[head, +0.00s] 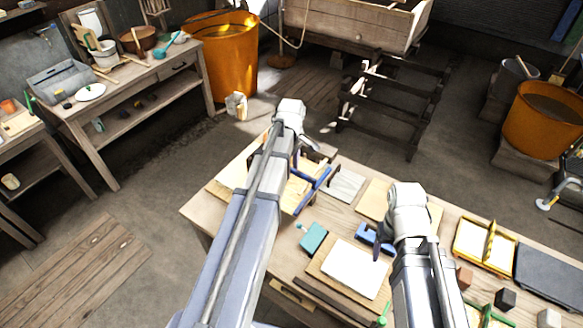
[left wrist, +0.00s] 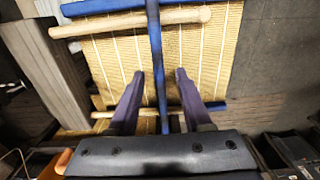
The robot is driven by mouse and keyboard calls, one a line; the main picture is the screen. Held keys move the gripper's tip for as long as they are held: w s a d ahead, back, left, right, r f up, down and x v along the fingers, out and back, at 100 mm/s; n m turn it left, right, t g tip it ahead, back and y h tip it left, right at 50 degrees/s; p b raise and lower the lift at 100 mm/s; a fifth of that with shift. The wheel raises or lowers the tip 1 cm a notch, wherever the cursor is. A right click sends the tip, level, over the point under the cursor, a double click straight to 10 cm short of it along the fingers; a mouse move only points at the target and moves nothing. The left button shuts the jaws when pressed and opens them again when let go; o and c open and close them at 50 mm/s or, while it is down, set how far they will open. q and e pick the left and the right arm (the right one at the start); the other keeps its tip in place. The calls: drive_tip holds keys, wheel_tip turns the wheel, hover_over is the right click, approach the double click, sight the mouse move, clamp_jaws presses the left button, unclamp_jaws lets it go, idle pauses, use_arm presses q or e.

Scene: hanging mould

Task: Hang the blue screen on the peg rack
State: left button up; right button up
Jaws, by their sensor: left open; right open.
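The blue screen (head: 313,190) shows in the head view as blue bars at the table's far left part, partly hidden by my left arm. In the left wrist view its pale ribbed mesh (left wrist: 205,60) has a blue edge and a blue middle bar. My left gripper (left wrist: 160,78) is open, with one finger on each side of the middle bar; contact is unclear. Pale wooden rods (left wrist: 130,21), seemingly pegs of the rack, cross the view near the screen. Whether the screen rests on them I cannot tell. My right gripper (head: 380,243) is open over the table.
A yellow-framed screen (head: 485,245) and a dark slab (head: 548,273) lie at the table's right. A teal block (head: 313,237) and a white sheet on a board (head: 355,268) lie in the middle. An orange tub (head: 220,55) stands behind on the floor.

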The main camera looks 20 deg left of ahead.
use_arm(q)
wheel_tip(320, 180, up, 6)
drive_tip(key=p, duration=0.5)
drive_tip(key=shift+f, duration=0.1)
drive_tip(key=shift+s+d+m, duration=0.3)
drive_tip(key=s+d+m, duration=1.1)
drive_tip(key=d+m, duration=0.1)
drive_tip(key=m, duration=0.4)
drive_tip(key=s+d+f+m+b, duration=0.1)
drive_tip(key=s+d+f+b, duration=0.1)
drive_tip(key=f+b, duration=0.4)
drive_tip(key=s+d+f+m+b, duration=0.1)
drive_tip(key=d+f+b, duration=0.4)
drive_tip(key=f+b, duration=0.2)
drive_tip(key=s+d+f+m+y+b, duration=0.1)
drive_tip(key=s+d+f+b, duration=0.1)
drive_tip(key=f+b, duration=0.5)
drive_tip(key=shift+s+d+f+m+b, duration=0.15)
drive_tip(key=shift+s+d+m+b, duration=0.2)
drive_tip(key=shift+d, duration=0.5)
